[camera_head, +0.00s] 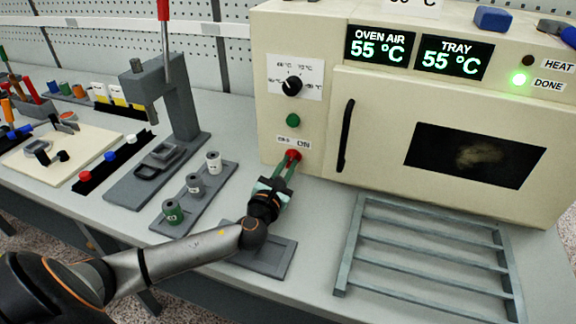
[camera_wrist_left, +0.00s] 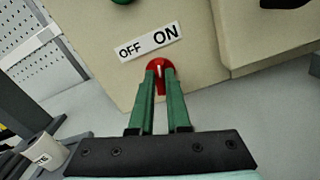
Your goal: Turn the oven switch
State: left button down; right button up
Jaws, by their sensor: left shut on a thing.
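The oven (camera_head: 310,110) is a cream box on the bench. Its red switch (camera_head: 294,155) sits low on the front panel, left of the door, under a label reading OFF and ON. The switch also shows in the left wrist view (camera_wrist_left: 159,66), with a white mark on it. My left gripper (camera_head: 287,167) reaches up to the switch. Its two green fingers (camera_wrist_left: 160,85) are shut on the red switch, hiding part of it. The green lamp (camera_head: 519,79) beside DONE is lit. Both displays read 55 °C. My right gripper is not in view.
A black dial (camera_head: 292,86) and a green button (camera_head: 293,120) are above the switch. A grey rack (camera_head: 345,255) lies before the oven. A spool holder (camera_head: 222,178) and a press (camera_head: 180,100) stand to the left.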

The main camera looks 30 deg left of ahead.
pick_arm(q)
jog(key=n, duration=0.5)
jog(key=shift+s+a+n, duration=0.1)
jog(key=shift+a+n, duration=0.05)
jog(key=shift+n, duration=0.25)
jog(key=n+b, duration=0.1)
jog(key=n, duration=0.3)
jog(key=shift+a+n, duration=0.15)
jog(key=shift+n, duration=0.15)
jog(key=c, duration=0.9)
grip_release()
jog(key=shift+s, duration=0.1)
